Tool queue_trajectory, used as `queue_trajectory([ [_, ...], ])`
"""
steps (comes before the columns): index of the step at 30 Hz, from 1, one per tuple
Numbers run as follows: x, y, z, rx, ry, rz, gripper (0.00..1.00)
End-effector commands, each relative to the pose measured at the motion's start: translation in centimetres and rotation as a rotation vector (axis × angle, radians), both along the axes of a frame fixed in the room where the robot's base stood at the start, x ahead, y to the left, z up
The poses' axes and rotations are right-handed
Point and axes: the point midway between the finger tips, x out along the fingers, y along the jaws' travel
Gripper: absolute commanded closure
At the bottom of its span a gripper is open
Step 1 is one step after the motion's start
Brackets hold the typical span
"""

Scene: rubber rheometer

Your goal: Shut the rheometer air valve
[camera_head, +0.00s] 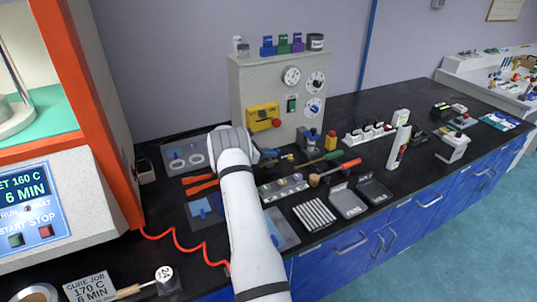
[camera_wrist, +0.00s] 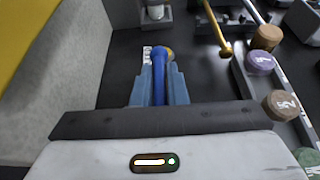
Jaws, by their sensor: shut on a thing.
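In the wrist view, the air valve's blue lever (camera_wrist: 159,72) lies between the two blue-grey fingers of my gripper (camera_wrist: 159,84). The gripper is shut on the lever. A bit of brass (camera_wrist: 169,54) shows at the lever's far end; the rest of the valve body is hidden. In the head view, my white arm reaches over the black bench in front of the grey panel box (camera_head: 251,80), and the wrist covers most of the gripper. Small blue and brass parts show just right of the wrist, too small to tell apart.
The grey box with dials and a yellow unit (camera_head: 263,117) stands close behind the wrist. The orange-framed rheometer (camera_head: 92,110) stands at left.

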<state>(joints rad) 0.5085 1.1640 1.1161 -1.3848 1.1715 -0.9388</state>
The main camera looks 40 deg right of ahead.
Motion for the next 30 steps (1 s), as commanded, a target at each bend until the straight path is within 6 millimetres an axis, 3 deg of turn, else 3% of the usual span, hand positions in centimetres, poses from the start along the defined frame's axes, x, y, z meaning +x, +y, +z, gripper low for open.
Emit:
queue_trajectory([
  [13, 0.09, 0.01, -0.34, -0.001, 0.0, -0.014, 1.0],
  [30, 0.21, -0.17, -0.5, -0.006, -0.003, -0.334, 1.0],
])
